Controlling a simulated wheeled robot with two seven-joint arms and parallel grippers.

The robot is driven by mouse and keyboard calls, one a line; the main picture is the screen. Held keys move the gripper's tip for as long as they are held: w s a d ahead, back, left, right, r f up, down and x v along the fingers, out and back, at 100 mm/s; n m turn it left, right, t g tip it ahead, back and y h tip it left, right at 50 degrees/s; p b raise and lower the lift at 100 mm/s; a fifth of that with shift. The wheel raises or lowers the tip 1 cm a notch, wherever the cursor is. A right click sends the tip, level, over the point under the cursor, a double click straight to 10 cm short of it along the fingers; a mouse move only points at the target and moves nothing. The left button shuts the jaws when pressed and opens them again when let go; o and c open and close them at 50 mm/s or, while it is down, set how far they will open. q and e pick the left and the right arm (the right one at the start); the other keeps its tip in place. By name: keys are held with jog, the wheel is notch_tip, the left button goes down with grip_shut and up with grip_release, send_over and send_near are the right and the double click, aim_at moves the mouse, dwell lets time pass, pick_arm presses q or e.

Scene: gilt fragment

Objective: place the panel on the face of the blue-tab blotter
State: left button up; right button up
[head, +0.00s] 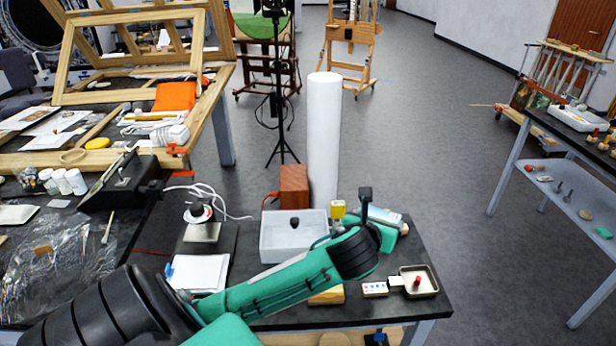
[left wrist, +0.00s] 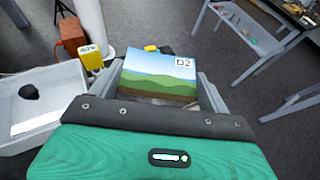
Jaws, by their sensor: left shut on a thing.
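The panel (left wrist: 158,70) is a small painted landscape with blue sky, green hills and a label in its upper right corner. My left gripper (left wrist: 160,88) is shut on it, with a grey finger on each side. In the head view the panel (head: 384,214) shows partly behind my left gripper (head: 388,232), over the right part of the dark table. The blotter (head: 200,273) is a white pad with a blue tab (head: 169,270) at its left edge. It lies flat, left of the gripper, its face bare where visible. My right gripper is not in view.
A white tray (head: 270,247) with a dark lump lies between blotter and gripper. A yellow-labelled bottle (head: 338,209), brown box (head: 294,186) and tall white roll (head: 323,135) stand behind. A small tray (head: 430,291) with a red piece and a dotted card (head: 375,289) lie at the right.

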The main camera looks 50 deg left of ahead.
aim_at(369, 207)
pick_arm(q)
jog(key=shift+n+g+y, duration=0.3)
jog(key=shift+n+y, duration=0.4)
jog(key=w+a, duration=0.1)
jog(key=w+a+r+b, duration=0.1)
jog(key=a, duration=0.1)
jog(key=w+a+r, duration=0.1)
jog(key=shift+w+a+r+b, duration=0.1)
jog(key=shift+w+a+b, duration=0.05)
jog(key=shift+a+b, duration=0.2)
jog(key=shift+w+a, duration=0.15)
jog(key=shift+a, duration=0.15)
notch_tip(369, 207, down, 15)
jog(key=shift+r, duration=0.2)
jog(key=shift+f, duration=0.25)
notch_tip(369, 207, down, 4)
jog(key=shift+f+b, duration=0.1)
jog(key=shift+b, duration=0.25)
jog(key=shift+f, duration=0.1)
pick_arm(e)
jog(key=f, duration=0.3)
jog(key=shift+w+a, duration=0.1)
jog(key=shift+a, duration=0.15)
pick_arm(q)
jog(key=shift+f, duration=0.15)
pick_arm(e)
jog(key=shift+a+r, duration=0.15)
pick_arm(q)
jog(key=o, duration=0.9)
jog(key=shift+o, duration=0.2)
